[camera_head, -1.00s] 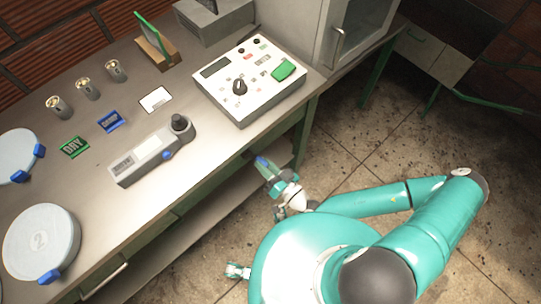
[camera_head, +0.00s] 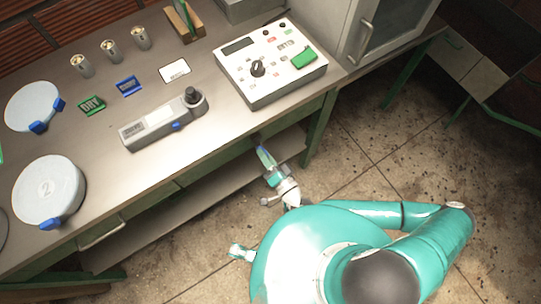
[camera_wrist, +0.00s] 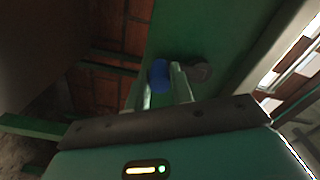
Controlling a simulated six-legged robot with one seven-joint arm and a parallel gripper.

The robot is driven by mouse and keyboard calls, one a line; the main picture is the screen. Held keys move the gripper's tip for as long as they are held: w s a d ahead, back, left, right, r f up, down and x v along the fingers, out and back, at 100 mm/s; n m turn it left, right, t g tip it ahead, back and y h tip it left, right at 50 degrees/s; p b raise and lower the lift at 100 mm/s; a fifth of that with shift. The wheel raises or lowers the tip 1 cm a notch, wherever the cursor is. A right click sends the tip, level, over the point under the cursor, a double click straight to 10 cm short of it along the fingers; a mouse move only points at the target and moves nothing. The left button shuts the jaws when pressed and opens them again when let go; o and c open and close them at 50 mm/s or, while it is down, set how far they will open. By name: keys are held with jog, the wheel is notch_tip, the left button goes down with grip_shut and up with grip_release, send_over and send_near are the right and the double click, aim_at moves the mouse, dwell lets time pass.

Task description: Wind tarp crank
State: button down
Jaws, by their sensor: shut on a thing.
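My gripper (camera_head: 264,154) reaches below the front edge of the workbench, near its lower shelf. In the wrist view my gripper (camera_wrist: 165,88) has its two pale fingers shut on a small blue grip (camera_wrist: 158,75), which looks like the crank's handle. A dark round piece (camera_wrist: 200,70) sits just right of the fingers, against a green frame member (camera_wrist: 215,40); I cannot tell whether it joins the grip. The rest of the crank is hidden. No tarp can be made out in either view.
The workbench (camera_head: 215,135) carries a control box (camera_head: 250,85), a handheld meter (camera_head: 155,122), several small metal canisters and round lidded dishes (camera_head: 48,190). A glass-door cabinet (camera_head: 375,35) stands at the back right. Open concrete floor (camera_head: 370,155) lies right of the bench.

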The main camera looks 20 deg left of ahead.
jog(key=shift+s+a+r, duration=0.1)
jog(key=shift+s+r, duration=0.05)
jog(key=shift+s, duration=0.15)
jog(key=shift+w, duration=0.1)
jog(key=c, duration=1.2)
grip_release()
jog(key=shift+w+a, duration=0.1)
jog(key=shift+a, duration=0.05)
jog(key=shift+c, duration=0.2)
jog(key=shift+w+d, duration=0.15)
jog(key=shift+d, duration=0.1)
